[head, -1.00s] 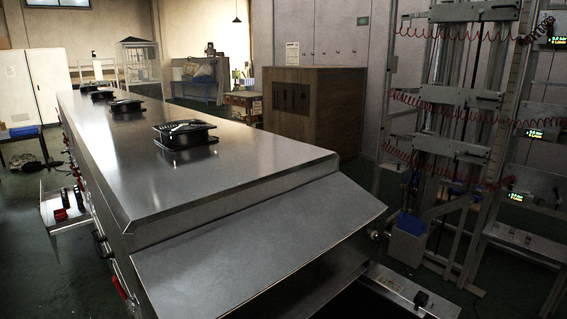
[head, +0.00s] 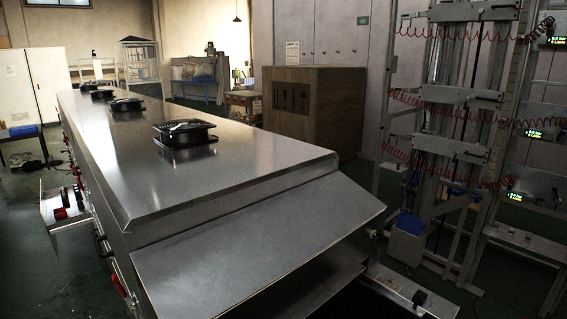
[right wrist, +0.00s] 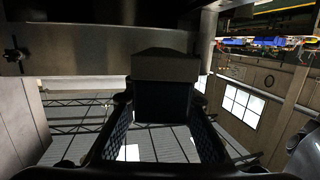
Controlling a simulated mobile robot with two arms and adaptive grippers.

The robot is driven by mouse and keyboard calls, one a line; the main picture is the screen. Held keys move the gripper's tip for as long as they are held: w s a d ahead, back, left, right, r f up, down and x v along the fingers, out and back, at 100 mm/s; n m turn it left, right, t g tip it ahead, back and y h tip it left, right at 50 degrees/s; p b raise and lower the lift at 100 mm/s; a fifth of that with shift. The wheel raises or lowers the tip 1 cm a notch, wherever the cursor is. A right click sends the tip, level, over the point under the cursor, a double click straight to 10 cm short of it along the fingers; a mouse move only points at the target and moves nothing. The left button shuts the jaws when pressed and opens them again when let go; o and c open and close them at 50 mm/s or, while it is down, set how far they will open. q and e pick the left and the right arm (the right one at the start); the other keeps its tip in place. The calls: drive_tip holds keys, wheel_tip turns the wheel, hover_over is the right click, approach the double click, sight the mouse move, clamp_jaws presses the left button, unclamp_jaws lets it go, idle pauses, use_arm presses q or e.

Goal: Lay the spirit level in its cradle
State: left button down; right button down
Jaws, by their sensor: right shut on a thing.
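My right gripper (right wrist: 162,98) shows in the right wrist view, with its two dark, textured fingers on either side. It is shut on a dark block with a lighter grey-brown face (right wrist: 165,66), seen end-on between the fingertips. This looks like the spirit level, but no vial or marking shows. The cradle cannot be made out in either view. Neither gripper shows in the head view.
The long steel tunnel dryer (head: 200,185) fills the head view's middle, with black fans (head: 184,133) on top and a sloping hood (head: 265,250) in front. A rack with red coiled hoses (head: 455,100) stands at right.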

drive_tip(key=r, duration=0.1)
drive_tip(key=a+r, duration=0.2)
drive_tip(key=shift+w+a+r, duration=0.2)
drive_tip(key=shift+w+r, duration=0.2)
drive_tip(key=shift+a+r+t, duration=0.1)
drive_tip(key=shift+r+t, duration=0.2)
drive_tip(key=shift+r, duration=0.25)
drive_tip(key=shift+f, duration=0.4)
idle(0.5)
